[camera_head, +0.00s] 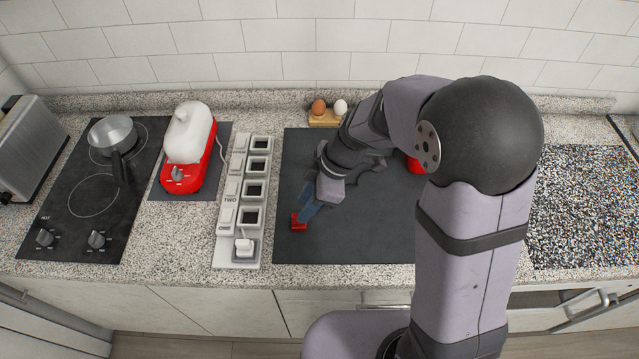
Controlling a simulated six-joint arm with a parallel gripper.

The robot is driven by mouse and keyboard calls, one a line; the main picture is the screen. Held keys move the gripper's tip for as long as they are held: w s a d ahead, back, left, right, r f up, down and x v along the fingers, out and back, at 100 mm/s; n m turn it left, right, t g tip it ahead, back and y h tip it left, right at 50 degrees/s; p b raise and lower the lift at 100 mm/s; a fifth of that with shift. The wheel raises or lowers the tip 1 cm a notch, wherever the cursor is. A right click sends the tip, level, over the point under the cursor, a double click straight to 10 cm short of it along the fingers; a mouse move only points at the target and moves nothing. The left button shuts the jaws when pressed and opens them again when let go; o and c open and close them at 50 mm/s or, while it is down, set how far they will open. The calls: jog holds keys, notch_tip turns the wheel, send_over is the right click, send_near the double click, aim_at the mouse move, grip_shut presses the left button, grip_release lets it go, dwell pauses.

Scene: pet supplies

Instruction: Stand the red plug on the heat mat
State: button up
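A small red block-like piece (298,223), which looks like the red plug, is at the left part of the large dark mat (350,244). My gripper (304,208) reaches down to it from the upper right, its tips at or just above the red piece. The finger gap is too small to see, so I cannot tell whether it is gripped. Another red thing (414,165) is mostly hidden behind my arm on the same mat. Which dark surface is the heat mat is not labelled.
Left of the mat is a grey socket strip (226,252) with square openings; a white plug (243,246) sits at its near end. Further left are a red-and-white appliance (183,178) and a cooktop with a pot (112,133). Eggs in a holder (324,121) stand behind.

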jog(key=b+v, duration=0.1)
jog(key=v, duration=0.7)
jog(key=shift+d+r, duration=0.15)
jog(key=shift+r, duration=0.15)
jog(key=s+d+f+m+h, duration=0.1)
jog(key=s+d+f+m, duration=0.1)
jog(key=s+d+m, duration=0.2)
jog(key=s+d+f+m+h, duration=0.2)
jog(key=s+d+f+m, duration=0.1)
jog(key=m, duration=0.5)
jog(key=s+d+f+m+h, duration=0.1)
jog(key=s+d+f+m, duration=0.2)
jog(key=s+d+m, duration=0.2)
jog(key=shift+d+f+m, duration=0.15)
jog(key=shift+d+m, duration=0.1)
jog(key=shift+d, duration=0.45)
jog(key=shift+d+f+m, duration=0.1)
jog(key=shift+d+m, duration=0.15)
jog(key=shift+d, duration=0.4)
